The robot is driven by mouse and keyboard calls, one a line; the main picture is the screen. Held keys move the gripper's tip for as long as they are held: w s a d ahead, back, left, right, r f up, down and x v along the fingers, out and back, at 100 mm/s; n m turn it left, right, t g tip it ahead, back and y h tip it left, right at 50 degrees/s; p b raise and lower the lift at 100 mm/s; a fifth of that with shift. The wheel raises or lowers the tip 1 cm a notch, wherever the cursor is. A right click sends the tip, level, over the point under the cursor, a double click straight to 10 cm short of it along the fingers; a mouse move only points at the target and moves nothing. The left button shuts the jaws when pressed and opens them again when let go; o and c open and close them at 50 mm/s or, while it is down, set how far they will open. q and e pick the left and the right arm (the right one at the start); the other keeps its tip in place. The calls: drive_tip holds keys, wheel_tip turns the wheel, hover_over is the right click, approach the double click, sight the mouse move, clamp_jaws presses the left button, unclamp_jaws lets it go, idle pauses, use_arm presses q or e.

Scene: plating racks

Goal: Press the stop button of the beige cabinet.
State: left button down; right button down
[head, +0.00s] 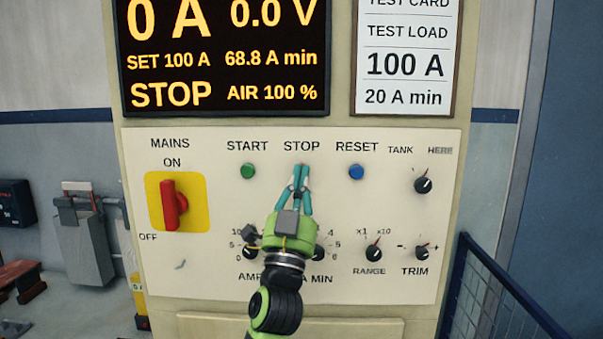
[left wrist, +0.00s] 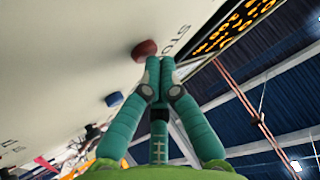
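The beige cabinet (head: 340,190) faces me with its control panel. My left gripper (head: 301,169) is in front of the panel, just below the STOP label, with its two teal fingertips together and nothing between them. In the head view the fingertips cover the stop button. In the left wrist view the red stop button (left wrist: 145,49) shows right by the fingertips (left wrist: 160,64); I cannot tell whether they touch it. The display (head: 225,50) above reads STOP, 0 A and 0.0 V. My right gripper is in neither view.
The green start button (head: 248,171) is left of the fingertips and the blue reset button (head: 356,172) is right. A red mains switch (head: 174,205) sits on a yellow plate. Several black knobs line the lower panel. A blue mesh fence (head: 490,295) stands at lower right.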

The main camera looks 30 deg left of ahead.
use_arm(q)
drive_tip(key=shift+s, duration=0.1)
idle(0.3)
drive_tip(key=shift+s+d, duration=0.45)
drive_tip(key=shift+s, duration=0.25)
drive_tip(key=s+d, duration=0.1)
drive_tip(key=s, duration=0.1)
drive_tip(key=s+d+p, duration=0.1)
drive_tip(key=s, duration=0.1)
drive_tip(key=shift+s+d, duration=0.1)
drive_tip(key=shift+d, duration=0.2)
drive_tip(key=shift+f, duration=0.1)
idle(0.6)
